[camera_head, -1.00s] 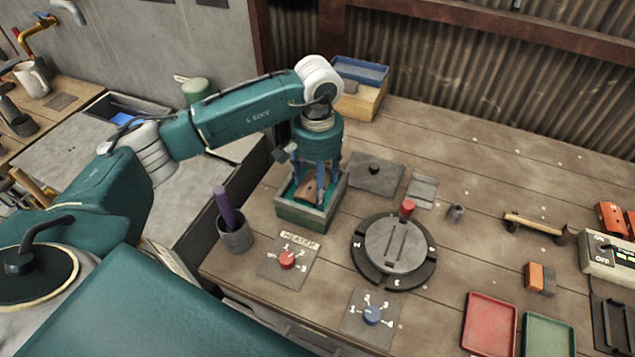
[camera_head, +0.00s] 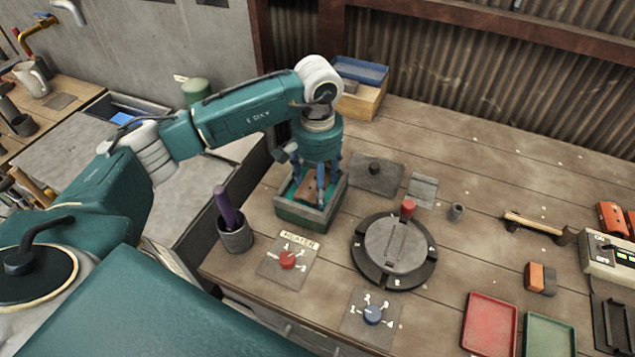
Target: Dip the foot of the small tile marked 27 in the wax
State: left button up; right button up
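My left gripper (camera_head: 318,180) points straight down into a green open-topped box (camera_head: 300,217) with a teal inside. A brown, tile-like piece (camera_head: 307,190) shows between and beside its blue fingers, low in the box. I cannot read a 27 on it, nor tell whether the fingers are closed on it. Its foot is hidden, and the gripper hides much of the box's inside. My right gripper is not in view.
A round dial (camera_head: 394,250) stands to the right. A grey cup (camera_head: 235,236) stands left of the box. Red (camera_head: 490,324) and green (camera_head: 549,335) trays lie front right.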

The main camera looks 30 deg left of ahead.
pick_arm(q)
jog(key=shift+r, duration=0.2)
jog(key=shift+r, duration=0.15)
jog(key=shift+r+p, duration=0.3)
jog(key=shift+r, duration=0.7)
jog(key=shift+r, duration=0.15)
dwell(0.6)
jog(key=shift+r, duration=0.1)
jog(key=shift+r, duration=0.45)
jog(key=shift+r+p, duration=1.05)
jog(key=shift+r, duration=0.95)
